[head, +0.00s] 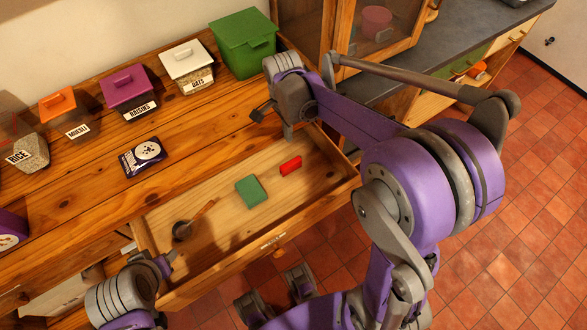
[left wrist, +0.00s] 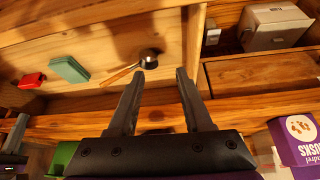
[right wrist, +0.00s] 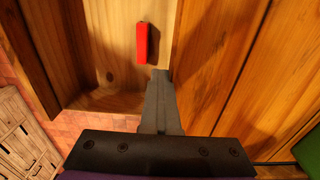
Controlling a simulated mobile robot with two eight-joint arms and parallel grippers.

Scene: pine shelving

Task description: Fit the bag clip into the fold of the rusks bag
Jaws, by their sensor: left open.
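A red clip-like piece (head: 290,165), likely the bag clip, lies in the open drawer; it also shows in the right wrist view (right wrist: 142,42). The purple rusks bag (left wrist: 298,138) is partly cut off at the right of the left wrist view; a purple edge at the head view's far left (head: 12,230) seems to be it. Its fold is not clear. My right gripper (head: 288,134) points down near the drawer's back right, fingers together and empty, apart from the red piece. My left gripper (left wrist: 158,74) is open and empty by the drawer's front left.
The drawer (head: 225,225) also holds a green block (head: 251,191) and a wooden-handled scoop (head: 183,230). A dark packet (head: 142,157) lies on the worktop. Lidded jars and a green bin (head: 244,42) line the back. The worktop beside the packet is clear.

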